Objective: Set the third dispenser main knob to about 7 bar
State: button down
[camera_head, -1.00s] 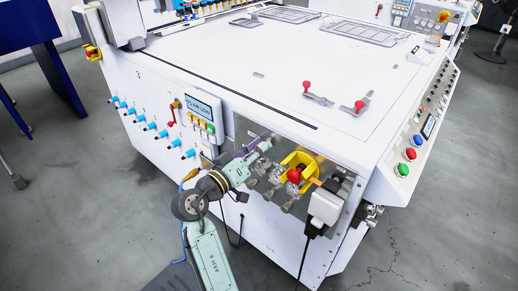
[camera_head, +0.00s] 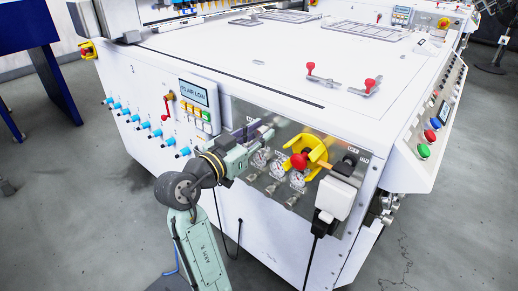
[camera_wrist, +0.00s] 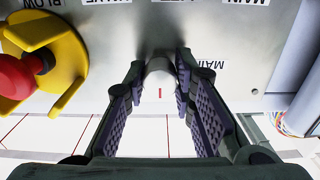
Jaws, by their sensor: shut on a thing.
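My gripper (camera_wrist: 163,84) is shut on a small silver knob (camera_wrist: 160,68) on the metal panel; the finger pads sit on either side of it. A short red mark shows just in front of the knob. Upside-down labels, including MAIN, stand on the panel near it; I cannot read the dispenser number. In the head view my gripper (camera_head: 262,133) is at the upper left of the panel (camera_head: 318,140) and hides the knob. Small round gauges (camera_head: 280,167) sit below and to the right of it; their needles are too small to read.
A red knob in a yellow guard (camera_head: 320,150) is right of my gripper; the guard (camera_wrist: 68,50) also shows in the wrist view. A white box with a cable (camera_head: 336,198) is at the panel's right. A small display (camera_head: 194,91) seems to read AIR LOW.

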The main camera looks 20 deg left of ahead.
jog(key=m+b, duration=0.4)
jog(key=b, duration=0.1)
jog(key=m+b, duration=0.2)
jog(key=b, duration=0.1)
jog(key=shift+f, duration=0.3)
jog(key=m+b, duration=0.4)
jog(key=m, duration=0.1)
jog(key=shift+r, duration=0.2)
jog(key=c, duration=1.3)
grip_release()
jog(key=shift+c, duration=0.2)
jog(key=v, duration=1.2)
